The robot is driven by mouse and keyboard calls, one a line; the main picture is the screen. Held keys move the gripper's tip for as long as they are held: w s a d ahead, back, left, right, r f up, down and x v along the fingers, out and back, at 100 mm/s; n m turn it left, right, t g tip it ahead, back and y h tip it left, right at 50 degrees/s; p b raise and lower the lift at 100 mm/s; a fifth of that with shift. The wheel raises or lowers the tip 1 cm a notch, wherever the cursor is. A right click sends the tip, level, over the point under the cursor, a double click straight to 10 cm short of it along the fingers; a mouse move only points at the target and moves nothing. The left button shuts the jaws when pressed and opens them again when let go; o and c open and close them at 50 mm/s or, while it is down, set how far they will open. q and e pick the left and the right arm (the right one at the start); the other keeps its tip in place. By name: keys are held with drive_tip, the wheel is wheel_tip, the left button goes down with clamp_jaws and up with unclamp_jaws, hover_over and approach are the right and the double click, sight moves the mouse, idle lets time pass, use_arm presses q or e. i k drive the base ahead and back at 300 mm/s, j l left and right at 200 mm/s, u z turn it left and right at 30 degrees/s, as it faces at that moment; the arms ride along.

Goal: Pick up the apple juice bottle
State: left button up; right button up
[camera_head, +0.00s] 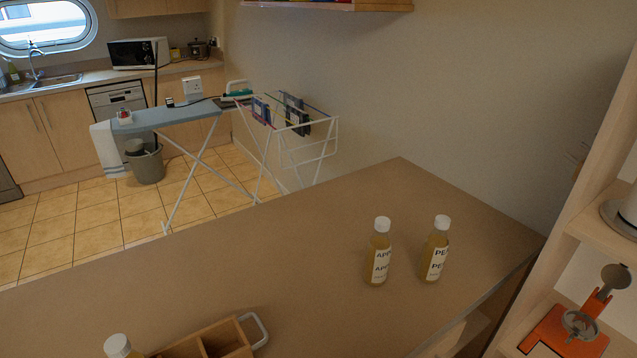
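The apple juice bottle (379,256) stands upright on the brown counter (310,270), right of the picture's middle. It has a white cap, yellowish contents and a white label on which "AP" can be read. A similar bottle (435,250) stands just to its right, apart from it, with a label beginning "PE". A third white-capped bottle (118,346) is cut off by the bottom edge at the left; its label is hidden. Neither of my grippers is in view.
A wooden compartment box (225,338) with a pale handle sits at the counter's front. Shelves with an orange device (565,335) stand at the right. An ironing board (170,116) and a drying rack (290,125) stand beyond the counter. The counter's middle is clear.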

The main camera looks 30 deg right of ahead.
sight(378, 253)
drive_tip(key=z, duration=1.3)
